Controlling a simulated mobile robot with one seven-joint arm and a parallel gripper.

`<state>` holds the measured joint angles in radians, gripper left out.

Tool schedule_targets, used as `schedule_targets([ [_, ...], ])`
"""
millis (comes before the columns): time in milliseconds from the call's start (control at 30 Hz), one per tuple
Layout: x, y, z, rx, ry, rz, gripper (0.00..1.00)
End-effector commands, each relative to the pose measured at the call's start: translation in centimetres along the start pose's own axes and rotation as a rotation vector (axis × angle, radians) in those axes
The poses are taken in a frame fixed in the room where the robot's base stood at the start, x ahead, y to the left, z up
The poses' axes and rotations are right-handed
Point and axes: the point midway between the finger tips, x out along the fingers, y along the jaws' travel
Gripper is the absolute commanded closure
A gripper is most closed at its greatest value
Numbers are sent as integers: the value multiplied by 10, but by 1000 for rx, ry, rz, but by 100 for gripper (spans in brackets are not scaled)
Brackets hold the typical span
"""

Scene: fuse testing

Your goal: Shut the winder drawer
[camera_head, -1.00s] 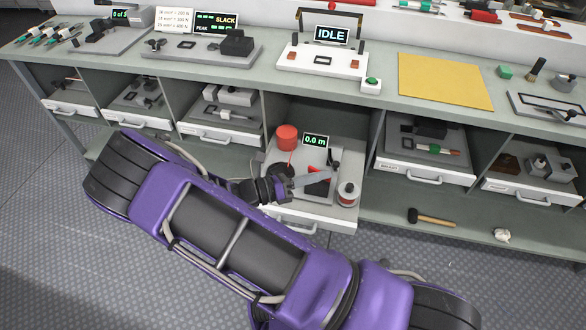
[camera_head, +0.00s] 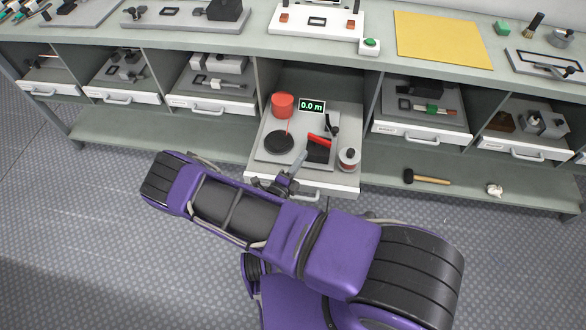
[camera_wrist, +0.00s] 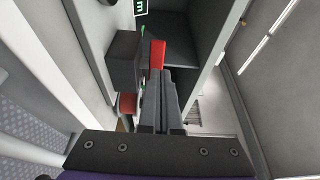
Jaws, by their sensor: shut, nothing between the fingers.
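The winder drawer (camera_head: 346,187) is pulled out below the bench, its white front and handle (camera_head: 300,194) facing me. In it are a grey winder tray with a 0.0 m display (camera_head: 312,105), a red cylinder (camera_head: 283,105), a black disc (camera_head: 279,142), a red lever (camera_head: 319,141) and a small spool (camera_head: 348,157). My gripper (camera_head: 299,159) is shut and empty, over the front part of the drawer in the picture. In the wrist view my gripper (camera_wrist: 161,85) points toward the red lever (camera_wrist: 157,54). I cannot tell whether it touches anything.
Other drawers sit on both sides, such as one at left (camera_head: 210,104) and one at right (camera_head: 425,130). A mallet (camera_head: 427,178) and a crumpled white thing (camera_head: 494,190) lie on the lower shelf. A yellow mat (camera_head: 442,38) lies on the bench. Floor in front is clear.

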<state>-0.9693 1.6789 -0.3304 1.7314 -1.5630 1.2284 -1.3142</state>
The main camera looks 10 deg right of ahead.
Motion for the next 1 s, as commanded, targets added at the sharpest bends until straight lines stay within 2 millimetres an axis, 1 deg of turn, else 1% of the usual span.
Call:
schedule_targets([
  [33, 11, 0, -1, 1, 3, -1, 100],
  [100, 24, 0, -1, 0, 3, -1, 100],
  [200, 40, 0, -1, 1, 3, -1, 100],
  [333, 53, 0, 0, 2, 2, -1, 100],
  [500, 59, 0, 0, 2, 1, -1, 100],
  [1000, 62, 0, 1, 2, 1, -1, 100],
])
